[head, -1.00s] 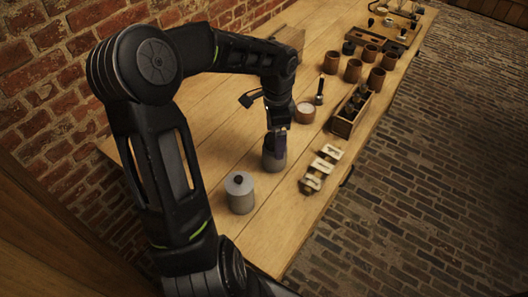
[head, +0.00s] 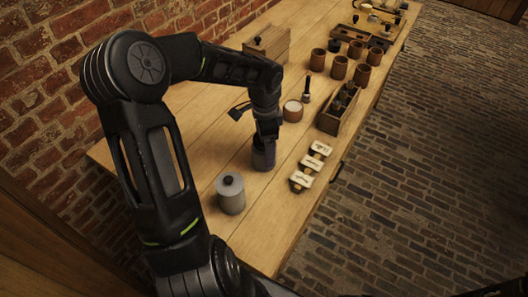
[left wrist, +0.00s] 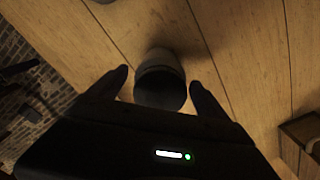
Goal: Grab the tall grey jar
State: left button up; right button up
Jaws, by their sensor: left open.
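A grey cylindrical jar (head: 263,160) stands upright on the wooden bench, directly below my left gripper (head: 265,141). In the left wrist view this jar (left wrist: 160,90) shows a dark round top and a paler side. My left gripper (left wrist: 159,79) is open there, with one finger on each side of the jar. Whether a finger touches it, I cannot tell. A second grey jar (head: 230,196) with a black knob on its lid stands nearer, to the left. The first jar's top is partly hidden in the head view, so I cannot compare heights surely. My right gripper is not in view.
Pale tags (head: 310,165) lie to the right of the jars, near the bench edge. A small pale-topped pot (head: 292,111), a wooden tray (head: 329,124) and several brown cups (head: 339,67) stand farther back. A wooden box (head: 270,46) sits behind my arm. A brick wall borders the left.

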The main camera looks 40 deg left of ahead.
pick_arm(q)
notch_tip(320, 180, down, 4)
jog(key=shift+f, duration=0.1)
dwell(0.6)
jog(key=c, duration=1.8)
